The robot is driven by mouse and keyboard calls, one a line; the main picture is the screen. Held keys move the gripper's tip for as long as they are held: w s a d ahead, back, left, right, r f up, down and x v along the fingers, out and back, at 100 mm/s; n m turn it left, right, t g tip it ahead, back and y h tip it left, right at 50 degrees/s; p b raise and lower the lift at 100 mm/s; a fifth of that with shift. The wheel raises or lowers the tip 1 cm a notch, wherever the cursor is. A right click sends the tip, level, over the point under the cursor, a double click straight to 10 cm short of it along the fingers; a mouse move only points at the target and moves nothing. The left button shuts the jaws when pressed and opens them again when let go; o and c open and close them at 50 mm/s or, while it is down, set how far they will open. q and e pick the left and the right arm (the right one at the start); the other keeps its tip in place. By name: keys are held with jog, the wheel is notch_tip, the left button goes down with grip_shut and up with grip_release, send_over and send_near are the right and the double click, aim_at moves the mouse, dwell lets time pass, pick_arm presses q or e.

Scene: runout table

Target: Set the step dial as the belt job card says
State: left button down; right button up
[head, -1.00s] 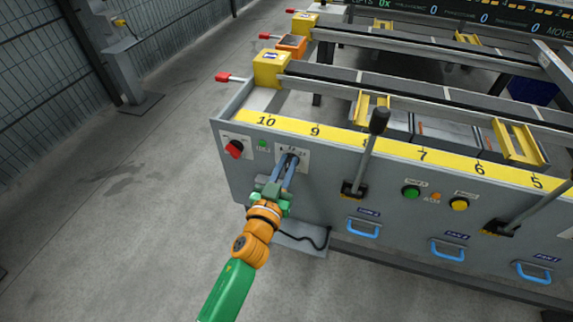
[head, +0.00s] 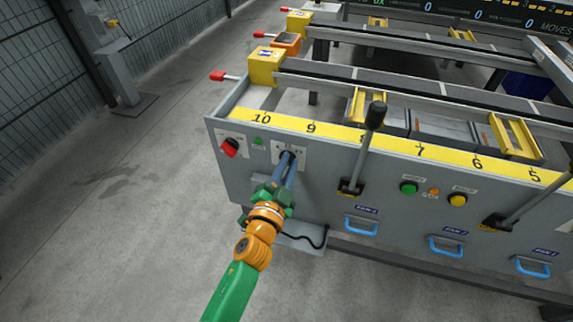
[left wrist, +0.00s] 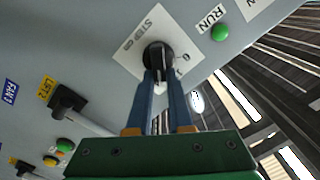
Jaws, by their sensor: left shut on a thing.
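The step dial (head: 287,156) is a black knob on a white plate (head: 304,157) at the left of the grey front panel. In the left wrist view the dial (left wrist: 158,54) sits on its plate marked "STEP CM"; a mark at the plate's right is too tilted to read surely. My left gripper (head: 286,163) has its blue fingers shut on the dial, one on each side, in the left wrist view too (left wrist: 158,76). The fingers hide part of the dial and plate, and I cannot read its setting. My right gripper is not in view. I cannot make out a job card.
A red switch (head: 230,147) and a green RUN light (left wrist: 220,32) are near the dial. A black-knobbed lever (head: 365,150) stands right of it, beyond it green (head: 409,188) and yellow (head: 457,199) buttons. Blue drawer handles (head: 361,226) are below. Floor at left is clear.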

pick_arm(q)
jog(key=shift+f+m, duration=0.1)
jog(key=shift+m, duration=0.4)
jog(key=c, duration=0.8)
grip_release()
jog(key=v, duration=0.7)
